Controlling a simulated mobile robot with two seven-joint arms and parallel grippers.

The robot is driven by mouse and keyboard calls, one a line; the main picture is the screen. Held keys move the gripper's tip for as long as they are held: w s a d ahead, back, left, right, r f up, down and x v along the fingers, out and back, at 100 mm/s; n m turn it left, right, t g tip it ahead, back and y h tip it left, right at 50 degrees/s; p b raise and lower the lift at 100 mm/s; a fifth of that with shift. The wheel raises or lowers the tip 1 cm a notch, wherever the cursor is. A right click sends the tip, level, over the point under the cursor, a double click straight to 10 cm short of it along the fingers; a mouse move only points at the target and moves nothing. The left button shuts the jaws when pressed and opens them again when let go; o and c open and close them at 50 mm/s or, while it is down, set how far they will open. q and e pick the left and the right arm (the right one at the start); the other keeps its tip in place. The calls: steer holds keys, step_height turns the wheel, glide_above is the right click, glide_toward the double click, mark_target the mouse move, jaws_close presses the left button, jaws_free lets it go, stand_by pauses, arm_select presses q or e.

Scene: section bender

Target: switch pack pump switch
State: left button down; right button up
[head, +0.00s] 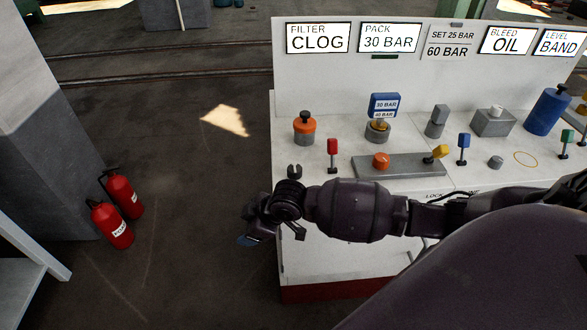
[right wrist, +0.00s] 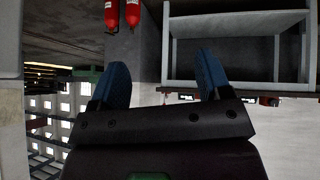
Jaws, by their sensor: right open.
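The white console (head: 310,240) bears several coloured levers. A red lever (head: 332,152) stands upright at its left. A blue lever (head: 463,146) stands further right. I cannot tell which is the pack pump switch. A sign (head: 390,38) reads PACK 30 BAR. My right gripper (head: 246,240) is left of the console's front, apart from every lever. Its blue fingers (right wrist: 163,75) are open and empty in the right wrist view. My left gripper is out of view.
An orange-black knob (head: 304,128), a blue tag (head: 384,105) and a blue cylinder (head: 548,110) stand on the console. Two red fire extinguishers (head: 124,192) stand by a grey pillar (head: 60,180). The floor between pillar and console is clear.

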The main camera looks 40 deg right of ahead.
steer(key=w+d+r+n+g+h, duration=0.1)
steer(key=w+d+r+g+h, duration=0.3)
steer(key=d, duration=0.5)
steer(key=g+h, duration=0.1)
steer(key=g, duration=0.1)
glide_toward(295, 168)
steer(key=shift+s+a+b, duration=0.1)
steer(key=shift+b, duration=0.2)
step_height(295, 168, down, 5)
steer(key=shift+f+b, duration=0.25)
steer(key=shift+b, duration=0.25)
step_height(295, 168, down, 4)
steer(key=shift+f+b, duration=0.1)
steer(key=shift+b, duration=0.3)
steer(key=shift+f, duration=0.25)
